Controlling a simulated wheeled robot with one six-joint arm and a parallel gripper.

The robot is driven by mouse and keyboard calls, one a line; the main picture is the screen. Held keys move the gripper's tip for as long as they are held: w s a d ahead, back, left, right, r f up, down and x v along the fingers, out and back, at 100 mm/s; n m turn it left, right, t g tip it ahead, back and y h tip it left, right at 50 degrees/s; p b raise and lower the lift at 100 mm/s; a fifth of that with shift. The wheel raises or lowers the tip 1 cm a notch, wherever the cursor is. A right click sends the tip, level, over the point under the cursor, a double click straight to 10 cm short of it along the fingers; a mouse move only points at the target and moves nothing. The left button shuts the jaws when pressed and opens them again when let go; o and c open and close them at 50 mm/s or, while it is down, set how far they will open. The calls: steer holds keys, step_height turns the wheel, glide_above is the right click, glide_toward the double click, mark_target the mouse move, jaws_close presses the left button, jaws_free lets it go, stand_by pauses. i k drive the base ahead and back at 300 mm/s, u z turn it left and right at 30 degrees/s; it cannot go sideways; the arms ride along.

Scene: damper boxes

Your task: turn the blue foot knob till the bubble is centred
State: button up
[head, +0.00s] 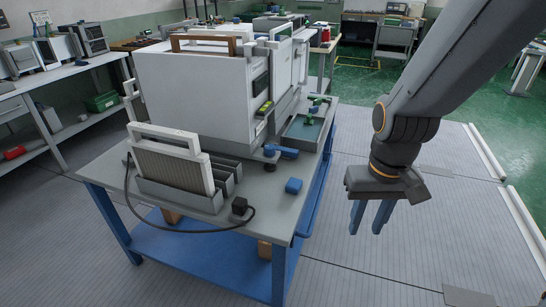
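A white cabinet-like instrument (195,85) stands on a grey-topped table. A blue knob-like part (282,151) sits low at its front right corner, beside a small dark foot (270,165). A small yellow-green strip (264,108), perhaps the level, is on the instrument's side; the bubble is too small to make out. A separate blue piece (293,186) lies on the tabletop nearer me; I cannot tell what it is. My gripper (366,230) hangs right of the table, over the floor, fingers down, apart and empty. It touches nothing.
A rack holding a white handled panel (170,160) stands at the table's front left, with a black cable looping to a small black block (239,206). A grey tray (304,130) with green parts sits behind the blue knob. The floor right of the table is clear.

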mark_target(270, 149)
steer(key=z, duration=1.35)
steer(key=i, duration=1.05)
steer(key=u, duration=2.5)
